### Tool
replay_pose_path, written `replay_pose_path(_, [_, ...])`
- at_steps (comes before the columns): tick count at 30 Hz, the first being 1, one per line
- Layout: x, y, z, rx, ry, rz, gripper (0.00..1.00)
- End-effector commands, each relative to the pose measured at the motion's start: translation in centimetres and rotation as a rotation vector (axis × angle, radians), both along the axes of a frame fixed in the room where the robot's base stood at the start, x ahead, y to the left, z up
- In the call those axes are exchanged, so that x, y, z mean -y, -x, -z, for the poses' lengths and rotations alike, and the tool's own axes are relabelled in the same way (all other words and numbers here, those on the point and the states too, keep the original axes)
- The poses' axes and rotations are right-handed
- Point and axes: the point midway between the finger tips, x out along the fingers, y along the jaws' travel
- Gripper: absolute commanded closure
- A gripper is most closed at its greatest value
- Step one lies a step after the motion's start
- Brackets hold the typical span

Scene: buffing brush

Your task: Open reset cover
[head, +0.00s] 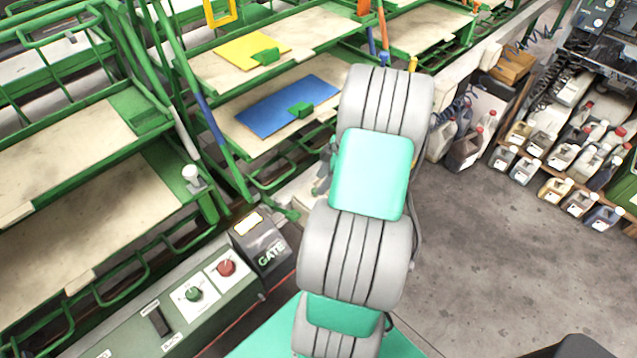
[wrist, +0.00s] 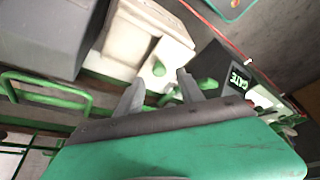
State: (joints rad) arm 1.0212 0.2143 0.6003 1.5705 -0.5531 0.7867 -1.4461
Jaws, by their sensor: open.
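In the wrist view my gripper (wrist: 160,84) is open and empty, its two grey fingers apart. Just beyond the fingertips is a cream-white box (wrist: 145,45) with a small green knob (wrist: 158,68) on its near part. No label reading "reset" is legible, so I cannot tell for sure which part is the reset cover. A dark grey box marked GATE (wrist: 236,76) stands right of the fingers. The same GATE box (head: 262,245) shows in the head view, left of my arm. My gripper is hidden behind my arm in the head view.
A green control panel (head: 165,315) with a green button (head: 194,293), a red button (head: 227,267) and a dark switch (head: 157,320) is at lower left. Green racks hold a yellow plate (head: 250,50) and a blue plate (head: 285,105). Grey floor (head: 510,240) at right is clear.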

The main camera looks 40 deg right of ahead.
Motion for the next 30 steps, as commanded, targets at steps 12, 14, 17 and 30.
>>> replay_pose_path(12, [-0.9,-0.9,3.2,0.000,0.002,0.002,0.55])
replay_pose_path(14, [-0.9,-0.9,3.2,0.000,0.002,0.002,0.55])
replay_pose_path(17, [-0.9,-0.9,3.2,0.000,0.002,0.002,0.62])
replay_pose_path(30, [-0.9,-0.9,3.1,-0.001,0.003,0.003,0.98])
